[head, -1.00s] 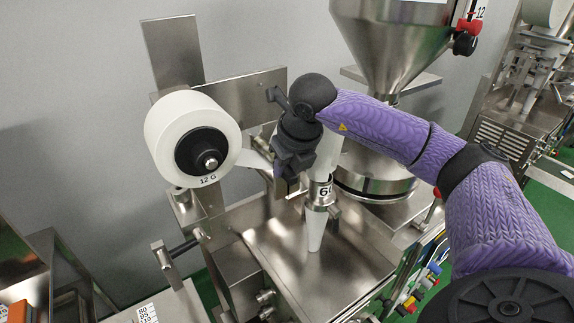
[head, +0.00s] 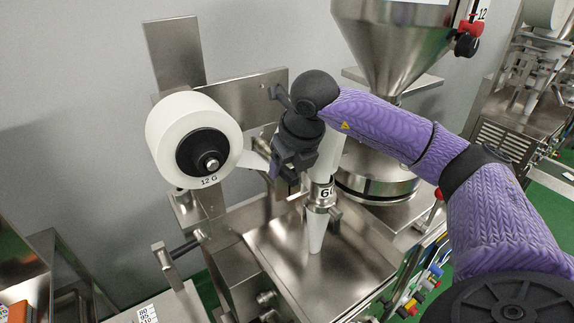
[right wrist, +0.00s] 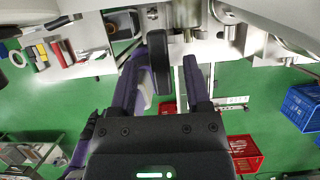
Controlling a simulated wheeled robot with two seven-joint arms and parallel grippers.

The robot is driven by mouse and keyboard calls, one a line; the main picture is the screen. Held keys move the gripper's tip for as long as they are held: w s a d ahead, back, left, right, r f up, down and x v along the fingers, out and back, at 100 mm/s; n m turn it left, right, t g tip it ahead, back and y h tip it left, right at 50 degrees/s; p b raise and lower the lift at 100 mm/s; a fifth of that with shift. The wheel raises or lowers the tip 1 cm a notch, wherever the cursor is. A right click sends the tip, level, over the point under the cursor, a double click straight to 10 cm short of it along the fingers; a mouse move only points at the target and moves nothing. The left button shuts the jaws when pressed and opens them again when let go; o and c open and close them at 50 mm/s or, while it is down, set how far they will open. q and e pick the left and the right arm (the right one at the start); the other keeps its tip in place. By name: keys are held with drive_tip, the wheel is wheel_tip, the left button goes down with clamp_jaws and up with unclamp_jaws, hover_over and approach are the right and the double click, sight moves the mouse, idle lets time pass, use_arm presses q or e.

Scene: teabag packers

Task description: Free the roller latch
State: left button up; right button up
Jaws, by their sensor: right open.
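My right gripper (head: 281,176) points down beside the white film roll (head: 166,122) and in front of the metal back plate. In the right wrist view my right gripper (right wrist: 164,70) has its two fingers spread apart. A black rounded handle (right wrist: 159,62), which may be the roller latch, shows between the fingers. I cannot tell whether they touch it. The arm and gripper hide the latch area in the head view. My left gripper is not in view.
The film roll has a black hub and a "12 G" label. A white forming tube (head: 316,235) with a "60" collar stands right of my gripper. A steel hopper (head: 390,40) is behind my arm. Red crates (right wrist: 243,150) and a blue crate (right wrist: 303,106) sit on the green floor.

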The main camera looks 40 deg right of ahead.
drive_tip(key=v, duration=0.9)
